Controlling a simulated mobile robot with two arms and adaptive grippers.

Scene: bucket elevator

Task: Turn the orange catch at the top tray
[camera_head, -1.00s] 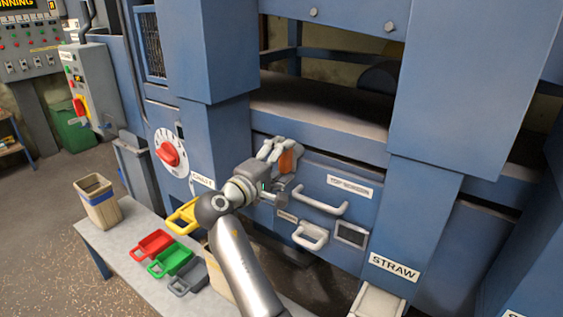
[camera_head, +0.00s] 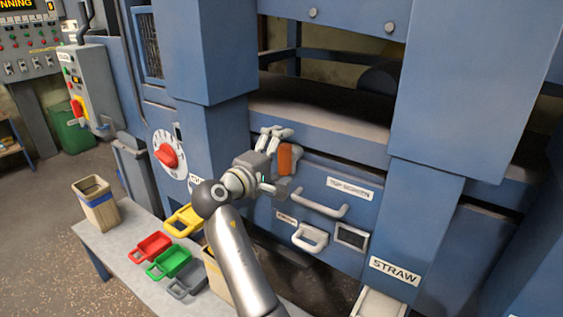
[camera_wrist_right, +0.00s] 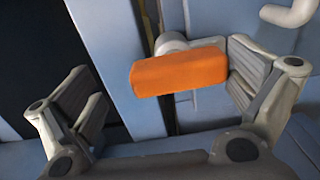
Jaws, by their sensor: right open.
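The orange catch (camera_head: 285,158) is a short block at the upper left of the top-screen tray front (camera_head: 322,176). It stands about upright in the head view, and it also shows in the right wrist view (camera_wrist_right: 180,73). My right gripper (camera_head: 281,161) is open and empty just in front of the catch. In the right wrist view the catch lies between the spread fingers. Its right end is close to the right finger, and a clear gap separates it from the left finger; contact cannot be told. My left gripper is out of view.
A grey tray handle (camera_head: 319,204) is right of the catch, with a smaller handle (camera_head: 310,238) below. A blue post (camera_head: 213,145) is at left. A table (camera_head: 115,245) at lower left holds red, green, grey and yellow scoops and a bin (camera_head: 97,204).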

